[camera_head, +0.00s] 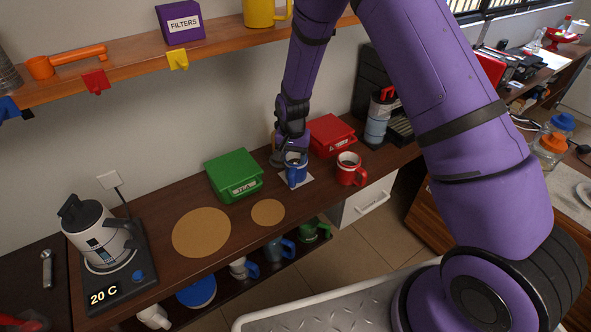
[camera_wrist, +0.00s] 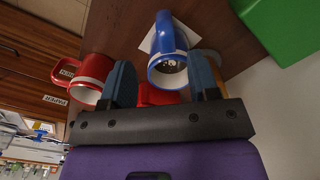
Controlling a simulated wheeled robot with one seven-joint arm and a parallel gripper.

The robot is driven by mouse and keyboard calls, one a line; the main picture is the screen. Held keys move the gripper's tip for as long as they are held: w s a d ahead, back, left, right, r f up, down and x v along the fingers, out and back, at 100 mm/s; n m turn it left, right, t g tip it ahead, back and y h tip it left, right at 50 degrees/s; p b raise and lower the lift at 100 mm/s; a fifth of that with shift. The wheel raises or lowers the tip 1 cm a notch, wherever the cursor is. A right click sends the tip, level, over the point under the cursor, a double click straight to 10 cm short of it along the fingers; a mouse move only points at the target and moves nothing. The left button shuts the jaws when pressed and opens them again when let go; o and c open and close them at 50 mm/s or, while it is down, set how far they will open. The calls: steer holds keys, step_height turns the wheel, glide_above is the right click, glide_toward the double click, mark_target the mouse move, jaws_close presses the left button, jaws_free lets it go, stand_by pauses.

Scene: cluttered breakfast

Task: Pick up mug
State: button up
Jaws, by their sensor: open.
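A blue mug (camera_head: 295,174) stands on a white square on the wooden counter, partly hidden by my gripper in the head view. The blue mug (camera_wrist: 167,42) also shows in the wrist view, its open mouth facing the camera. My gripper (camera_head: 293,152) is above the mug at its rim. In the wrist view my gripper (camera_wrist: 164,62) is open, with the mug's mouth showing between its two spread fingers. I cannot tell whether a finger touches it. A red mug (camera_head: 350,170) stands to the right; in the wrist view the red mug (camera_wrist: 92,72) is beside the left finger.
A red box (camera_head: 331,132) is close behind the mugs, and a green tea box (camera_head: 233,172) is to the left. Two round mats (camera_head: 202,235) lie on bare counter. A kettle (camera_head: 97,237) stands further left. Several mugs sit on the lower shelf. A shelf (camera_head: 150,62) hangs above.

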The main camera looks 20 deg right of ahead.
mark_target(291, 175)
step_height(291, 175, down, 5)
steer(key=shift+r, duration=0.15)
steer(key=shift+w+a+f, duration=0.1)
steer(key=shift+a+f, duration=0.05)
steer(key=shift+f, duration=1.35)
steer(key=shift+w+a+f, duration=0.1)
steer(key=shift+f, duration=1.35)
jaws_close()
